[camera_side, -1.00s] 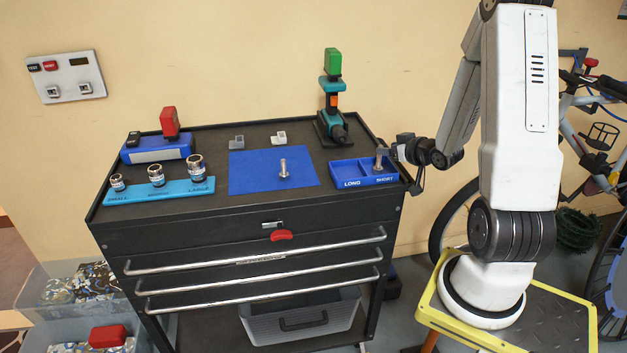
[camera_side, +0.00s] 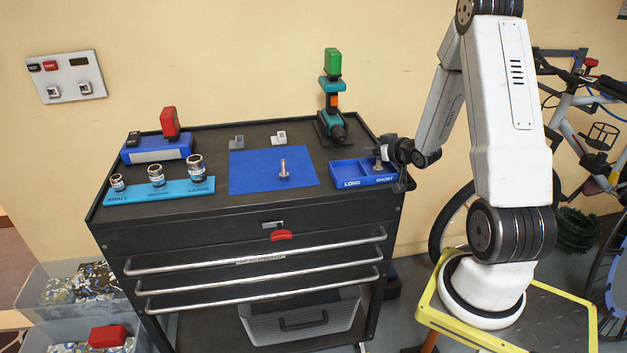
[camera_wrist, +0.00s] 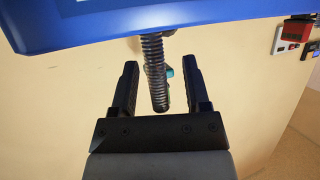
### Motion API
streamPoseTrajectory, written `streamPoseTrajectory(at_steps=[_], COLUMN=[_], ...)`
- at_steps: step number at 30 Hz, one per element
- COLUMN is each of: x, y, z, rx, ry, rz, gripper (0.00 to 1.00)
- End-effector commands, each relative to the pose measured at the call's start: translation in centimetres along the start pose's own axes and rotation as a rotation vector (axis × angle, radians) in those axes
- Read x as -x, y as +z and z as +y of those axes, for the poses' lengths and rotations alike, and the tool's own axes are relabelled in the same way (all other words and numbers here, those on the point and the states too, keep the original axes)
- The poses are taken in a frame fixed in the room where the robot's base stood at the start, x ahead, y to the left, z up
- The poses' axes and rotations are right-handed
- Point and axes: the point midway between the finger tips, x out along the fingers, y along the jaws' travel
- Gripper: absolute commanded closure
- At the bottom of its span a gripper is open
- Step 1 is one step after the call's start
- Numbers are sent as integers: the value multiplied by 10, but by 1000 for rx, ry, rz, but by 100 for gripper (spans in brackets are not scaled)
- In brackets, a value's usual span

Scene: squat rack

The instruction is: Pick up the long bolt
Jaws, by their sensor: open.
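A steel bolt (camera_side: 378,165) stands upright in the right compartment, marked SHORT, of the blue tray (camera_side: 345,170). My gripper (camera_side: 388,153) is at this bolt from the right and hides part of it. In the wrist view the two black fingers of my gripper (camera_wrist: 160,64) are open, one on each side of the threaded shaft of this bolt (camera_wrist: 153,50). Gaps show between shaft and fingers. Its head end is hidden behind the tray edge (camera_wrist: 100,33). A second steel bolt (camera_side: 283,170) stands upright on the blue mat (camera_side: 247,175). I cannot tell surely which bolt is longer.
A teal and green tool (camera_side: 332,95) stands behind the tray. Sockets stand on a light blue holder (camera_side: 205,186) at the left, before a blue and red item (camera_side: 160,149). Two small grey pieces sit behind the mat. The cart top's front is clear.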

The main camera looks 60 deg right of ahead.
Motion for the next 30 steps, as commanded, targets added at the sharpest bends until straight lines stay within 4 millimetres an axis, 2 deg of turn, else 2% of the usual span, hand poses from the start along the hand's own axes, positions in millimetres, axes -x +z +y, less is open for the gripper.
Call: streamPoseTrajectory(at_steps=[13, 14, 19, 20, 30], x=[0, 0, 0, 0, 0], y=[0, 0, 0, 0, -1], z=[0, 0, 0, 0, 0], rx=[0, 0, 0, 0, 1], ry=[0, 0, 0, 0, 0], rz=[0, 0, 0, 0, 1], gripper=[40, 43, 97, 100, 100])
